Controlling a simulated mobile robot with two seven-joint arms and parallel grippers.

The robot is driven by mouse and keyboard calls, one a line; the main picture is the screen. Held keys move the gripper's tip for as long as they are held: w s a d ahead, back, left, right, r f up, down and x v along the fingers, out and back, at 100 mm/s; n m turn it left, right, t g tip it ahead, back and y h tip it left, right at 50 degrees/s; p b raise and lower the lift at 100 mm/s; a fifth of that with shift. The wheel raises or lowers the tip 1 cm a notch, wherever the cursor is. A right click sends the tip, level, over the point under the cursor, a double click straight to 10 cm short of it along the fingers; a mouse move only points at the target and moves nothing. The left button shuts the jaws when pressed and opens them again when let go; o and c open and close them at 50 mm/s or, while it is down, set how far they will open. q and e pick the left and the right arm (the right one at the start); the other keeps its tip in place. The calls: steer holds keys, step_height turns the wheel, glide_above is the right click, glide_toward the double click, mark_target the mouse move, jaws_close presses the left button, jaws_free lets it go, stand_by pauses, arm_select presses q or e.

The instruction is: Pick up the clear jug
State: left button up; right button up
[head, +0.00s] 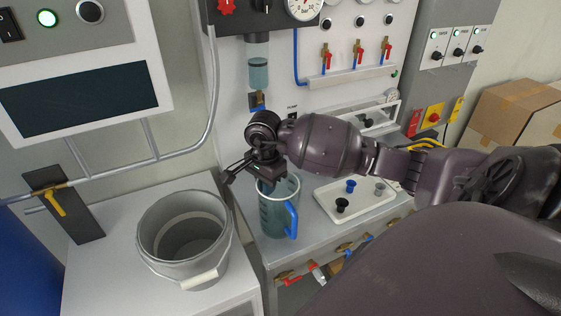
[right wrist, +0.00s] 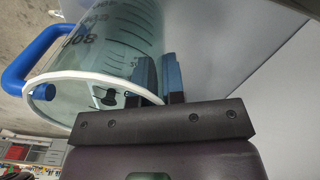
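The clear jug (head: 271,215) stands upright on the grey bench at the centre of the head view. It has a blue handle toward the right front and dark scale marks. My right gripper (head: 259,178) is at the jug's rim, and my arm hides part of it. In the right wrist view the jug (right wrist: 110,40) shows with its pale rim toward the palm. The fingers of my right gripper (right wrist: 160,78) are close together with the jug's wall between them, one seen through the clear wall. My left gripper is not in view.
A grey bucket (head: 150,225) stands on the bench left of the jug. A white tray (head: 360,207) with small black, blue and grey pieces lies to the right. A clear cylinder (head: 258,75) hangs on the panel behind.

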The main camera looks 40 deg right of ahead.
jaws_close()
